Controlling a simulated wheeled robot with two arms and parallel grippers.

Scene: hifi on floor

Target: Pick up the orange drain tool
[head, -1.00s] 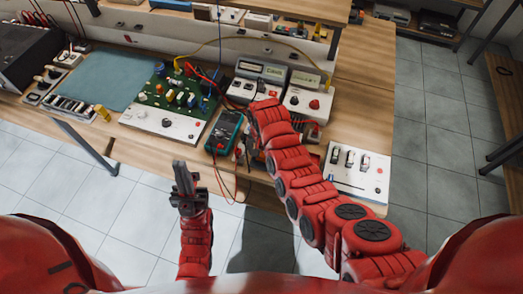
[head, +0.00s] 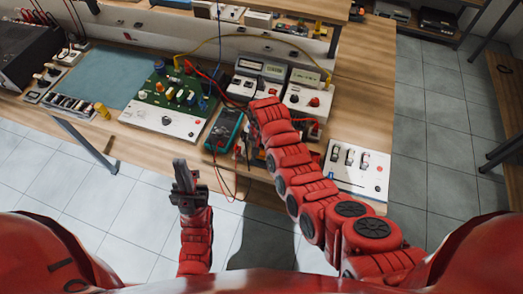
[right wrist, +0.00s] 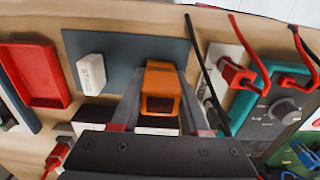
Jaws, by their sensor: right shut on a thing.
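The orange drain tool (right wrist: 162,88) is a blocky orange piece with a dark opening at its near end. In the right wrist view it sits between the two fingers of my right gripper (right wrist: 161,92), which is shut on it. A blue-grey mat lies behind it; I cannot tell whether the tool touches it. In the head view my right arm hides most of this gripper and the tool. My left gripper (head: 184,176) points up over the floor in front of the bench, away from the tool; its finger gap is unclear.
A white block (right wrist: 91,73) and a red tray (right wrist: 33,75) lie left of the tool. A teal multimeter (head: 224,130) with red and black leads is close by. A green circuit board (head: 176,95) and grey meters (head: 262,70) crowd the wooden bench (head: 362,75).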

